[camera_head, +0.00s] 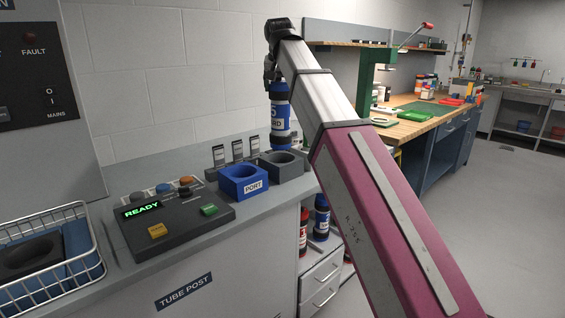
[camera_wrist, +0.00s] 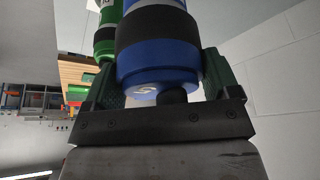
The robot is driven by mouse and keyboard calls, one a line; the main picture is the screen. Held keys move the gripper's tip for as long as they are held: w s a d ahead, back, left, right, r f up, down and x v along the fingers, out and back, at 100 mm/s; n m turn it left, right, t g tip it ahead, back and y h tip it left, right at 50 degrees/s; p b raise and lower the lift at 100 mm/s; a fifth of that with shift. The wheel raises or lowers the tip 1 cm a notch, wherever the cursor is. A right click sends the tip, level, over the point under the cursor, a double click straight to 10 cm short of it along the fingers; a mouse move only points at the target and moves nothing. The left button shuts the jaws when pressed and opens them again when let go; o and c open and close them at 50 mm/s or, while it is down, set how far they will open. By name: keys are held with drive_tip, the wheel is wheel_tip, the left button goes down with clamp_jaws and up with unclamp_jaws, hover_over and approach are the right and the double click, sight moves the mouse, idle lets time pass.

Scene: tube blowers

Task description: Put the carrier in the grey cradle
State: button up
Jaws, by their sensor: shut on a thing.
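The blue carrier (camera_head: 280,112) has dark bands and white lettering and stands roughly upright in my gripper (camera_head: 274,72). Its lower end shows just above or behind the grey cradle (camera_head: 287,181); I cannot tell whether it touches. The cradle is a grey block with a round opening, right of the blue block marked PORT (camera_head: 240,190). In the wrist view the carrier (camera_wrist: 160,62) fills the space between the dark green fingers of my gripper (camera_wrist: 162,78), which are shut on it. My arm partly hides the area right of the cradle.
A control box (camera_head: 175,222) with a READY display stands left of the port. A wire basket (camera_head: 50,262) is at the far left. Red-topped and blue carriers (camera_head: 321,218) stand on a shelf below. A green cylinder (camera_wrist: 106,42) shows beside the held carrier. A workbench (camera_head: 410,125) stands behind.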

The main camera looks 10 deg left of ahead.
sight(280, 87)
drive_tip(key=shift+w+f, duration=0.15)
drive_tip(key=shift+f, duration=0.15)
wheel_tip(280, 87, down, 9)
drive_tip(key=shift+f, duration=0.25)
drive_tip(key=o, duration=1.3)
drive_tip(key=shift+o, duration=0.2)
drive_tip(key=v, duration=1.2)
drive_tip(key=shift+w, duration=0.1)
drive_tip(key=shift+d, duration=0.1)
